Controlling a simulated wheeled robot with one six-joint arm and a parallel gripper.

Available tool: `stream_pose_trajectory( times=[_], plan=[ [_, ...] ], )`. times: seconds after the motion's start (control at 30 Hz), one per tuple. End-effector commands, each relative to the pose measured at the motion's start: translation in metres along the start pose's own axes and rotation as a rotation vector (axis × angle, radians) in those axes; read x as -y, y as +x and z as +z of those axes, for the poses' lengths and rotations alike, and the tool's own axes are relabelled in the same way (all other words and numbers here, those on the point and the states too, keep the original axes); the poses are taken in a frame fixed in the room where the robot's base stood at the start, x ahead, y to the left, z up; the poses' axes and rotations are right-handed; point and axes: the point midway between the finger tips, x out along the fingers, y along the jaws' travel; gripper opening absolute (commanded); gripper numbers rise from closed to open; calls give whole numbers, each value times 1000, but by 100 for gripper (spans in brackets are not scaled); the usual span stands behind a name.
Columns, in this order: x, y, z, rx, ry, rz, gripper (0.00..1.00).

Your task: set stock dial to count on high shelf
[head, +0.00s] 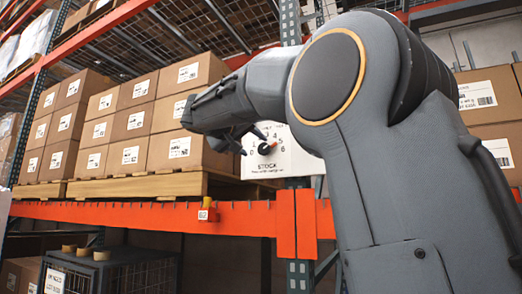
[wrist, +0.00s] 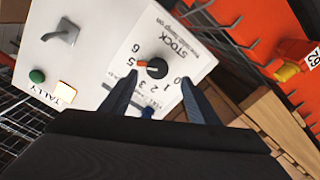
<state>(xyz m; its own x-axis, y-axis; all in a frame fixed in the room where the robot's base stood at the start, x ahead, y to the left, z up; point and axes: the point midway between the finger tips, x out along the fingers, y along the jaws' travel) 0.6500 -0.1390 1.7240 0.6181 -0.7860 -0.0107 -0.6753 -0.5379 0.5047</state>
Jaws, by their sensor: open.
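The stock dial (wrist: 157,69) is a black knob with an orange-red pointer on a white panel marked STOCK (wrist: 178,40). In the wrist view its pointer aims left, close to the 5; the digits there appear upside down. The dial also shows in the head view (head: 266,149), partly behind my arm. My gripper (wrist: 160,88) is open, its fingers on either side of the dial's lower face, apart from the knob as far as I can tell. On the high shelf (head: 140,212), several labelled brown cartons (head: 131,121) stand stacked three high on pallets.
A white TALLY panel (wrist: 82,25) beside the dial carries a grey lever, a green button and a lit yellow square. A wire cage (head: 125,268) stands below. More cartons (head: 490,100) are at right.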

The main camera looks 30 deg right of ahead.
Motion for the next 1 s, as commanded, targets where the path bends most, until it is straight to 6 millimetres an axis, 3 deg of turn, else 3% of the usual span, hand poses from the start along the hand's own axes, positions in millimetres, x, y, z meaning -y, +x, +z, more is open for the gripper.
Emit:
stream_pose_trajectory(
  times=[0.6, 1.0],
  plan=[
    [-6, 70, -6, -7, 6, 10, 55],
    [-4, 76, -5, -8, 6, 8, 55]
  ],
)
